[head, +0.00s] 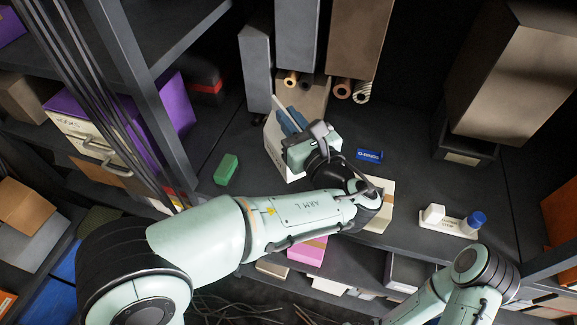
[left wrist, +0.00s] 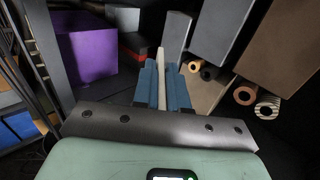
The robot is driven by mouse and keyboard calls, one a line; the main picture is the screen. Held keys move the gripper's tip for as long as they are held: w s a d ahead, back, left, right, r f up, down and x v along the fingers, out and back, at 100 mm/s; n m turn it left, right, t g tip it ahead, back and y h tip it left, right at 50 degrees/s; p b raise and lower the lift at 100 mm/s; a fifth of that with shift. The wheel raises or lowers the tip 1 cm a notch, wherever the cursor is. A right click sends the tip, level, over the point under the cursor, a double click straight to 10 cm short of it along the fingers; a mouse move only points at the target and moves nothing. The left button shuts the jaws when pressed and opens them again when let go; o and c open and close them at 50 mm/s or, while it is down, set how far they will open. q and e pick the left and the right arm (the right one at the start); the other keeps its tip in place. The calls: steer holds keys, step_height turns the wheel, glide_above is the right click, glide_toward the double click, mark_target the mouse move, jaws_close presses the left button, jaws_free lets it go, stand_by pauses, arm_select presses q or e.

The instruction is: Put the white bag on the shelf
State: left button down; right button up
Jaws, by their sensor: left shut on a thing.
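The white bag (head: 273,143) is at the middle of the head view, above or on the dark shelf board (head: 225,140); I cannot tell if it touches the board. My left gripper (head: 290,121) is shut on it near its top, with blue fingers on either side of a thin pale strip. That strip of the bag (left wrist: 159,65) also shows between the fingers of my left gripper (left wrist: 163,85) in the left wrist view. The gripper and my arm hide much of the bag. My right arm shows at the lower right, but its gripper is out of view.
Tall grey boxes (head: 297,35) and rolled tubes (head: 342,89) stand behind the bag. A green block (head: 226,169) lies to its left and a blue box (head: 369,155) to its right. A white tray (head: 450,222) is farther right. Bare board lies between the blue box and tray.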

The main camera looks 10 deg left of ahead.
arm_select(q)
step_height(320, 180, down, 13)
steer(key=shift+a+r+b, duration=0.1)
steer(key=shift+b, duration=0.85)
arm_select(e)
steer(key=shift+s+f, duration=0.25)
steer(key=shift+f, duration=0.4)
steer(key=shift+s+f, duration=0.25)
steer(key=shift+f, duration=0.35)
arm_select(q)
steer(key=c, duration=1.2)
jaws_free()
steer(key=shift+f, duration=0.2)
steer(key=shift+o, duration=0.2)
arm_select(e)
steer(key=shift+f, duration=0.1)
arm_select(q)
steer(key=shift+r, duration=0.25)
steer(key=v, duration=1.2)
arm_select(e)
steer(key=shift+s+f, duration=0.1)
steer(key=shift+f, duration=0.1)
